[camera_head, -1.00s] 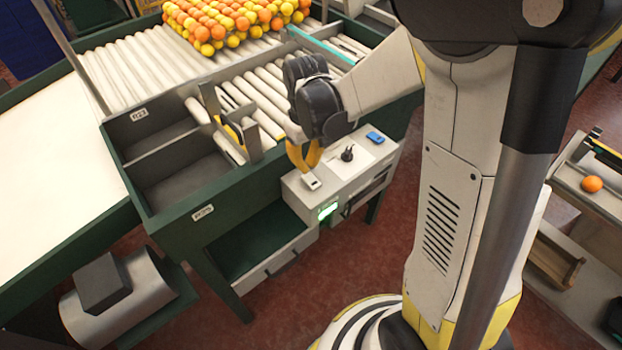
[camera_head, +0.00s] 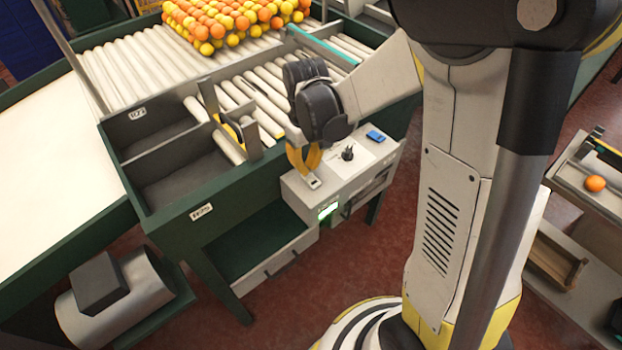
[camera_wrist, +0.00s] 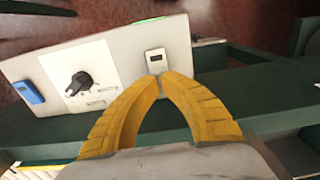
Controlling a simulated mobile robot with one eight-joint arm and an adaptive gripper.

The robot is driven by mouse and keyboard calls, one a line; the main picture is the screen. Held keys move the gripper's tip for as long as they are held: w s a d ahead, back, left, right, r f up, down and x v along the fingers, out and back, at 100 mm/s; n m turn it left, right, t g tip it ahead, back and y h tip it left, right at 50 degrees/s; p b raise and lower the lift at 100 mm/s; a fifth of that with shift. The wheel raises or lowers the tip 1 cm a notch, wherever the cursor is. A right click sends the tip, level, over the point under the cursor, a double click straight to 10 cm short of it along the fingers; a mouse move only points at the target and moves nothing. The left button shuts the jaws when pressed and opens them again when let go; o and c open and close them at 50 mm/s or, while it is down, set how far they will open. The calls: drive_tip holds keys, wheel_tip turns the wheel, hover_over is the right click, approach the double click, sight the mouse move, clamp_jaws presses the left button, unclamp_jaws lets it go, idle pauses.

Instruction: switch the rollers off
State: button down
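The control box (camera_head: 330,188) is a light grey panel on the front of the green roller table. A small white switch (camera_wrist: 155,60) with a dark window sits at one end of it; in the head view the switch (camera_head: 313,181) is just below my fingertips. A black rotary knob (camera_head: 348,153) stands on a white plate on the same panel. My gripper (camera_wrist: 160,80) has yellow fingers whose tips are together, with nothing seen between them. The tips are at the near edge of the switch; I cannot tell whether they touch it. The rollers (camera_head: 262,88) lie behind.
A blue item (camera_head: 375,136) lies at the panel's far end. Oranges and lemons (camera_head: 235,20) are heaped on the rollers. Two dark bins (camera_head: 165,150) stand left of the gripper. A side bench with an orange (camera_head: 595,183) is at right.

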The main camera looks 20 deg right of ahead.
sight(308, 176)
drive_tip(key=shift+f+b, duration=1)
drive_tip(key=shift+f, duration=0.2)
idle(0.3)
drive_tip(key=shift+r, duration=0.2)
drive_tip(key=shift+r+p, duration=2.5)
drive_tip(key=shift+r, duration=0.9)
drive_tip(key=shift+s+b, duration=0.25)
drive_tip(key=shift+b, duration=0.5)
drive_tip(key=s+f+m+t+b, duration=0.1)
drive_tip(key=s+m+t+b, duration=0.2)
drive_tip(key=s+t+b, duration=0.4)
drive_tip(key=s+b, duration=0.5)
drive_tip(key=b, duration=0.1)
drive_tip(key=shift+f+m, duration=0.2)
drive_tip(key=shift+m, duration=0.1)
